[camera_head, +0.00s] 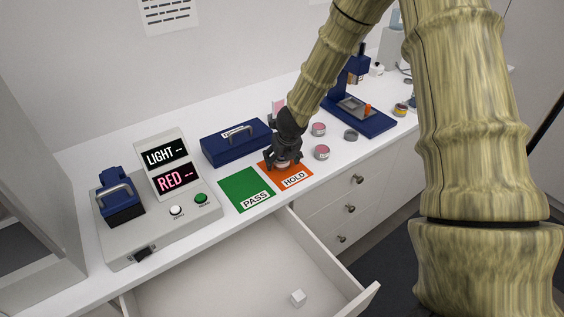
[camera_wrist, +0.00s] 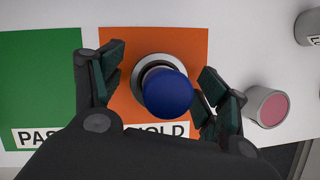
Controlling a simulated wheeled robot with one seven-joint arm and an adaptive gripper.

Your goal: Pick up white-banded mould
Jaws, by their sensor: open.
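My gripper (camera_head: 284,158) is low over the orange HOLD mat (camera_head: 299,176). In the wrist view its open fingers stand on both sides of a round blue-topped piece (camera_wrist: 167,92) with a pale grey-white ring at its base. This piece stands on the orange mat (camera_wrist: 120,112), and there is a gap between it and the fingers. It is probably the white-banded mould, but its side is mostly hidden from above. In the head view the gripper covers nearly all of it.
A green PASS mat (camera_head: 243,187) lies left of the orange one. Pink-topped jars (camera_head: 321,152) (camera_head: 318,129) stand to the right, with a grey jar (camera_head: 351,135). A blue case (camera_head: 236,143) is behind. A blue press (camera_head: 357,112) stands farther right. An open drawer (camera_head: 240,275) is in front.

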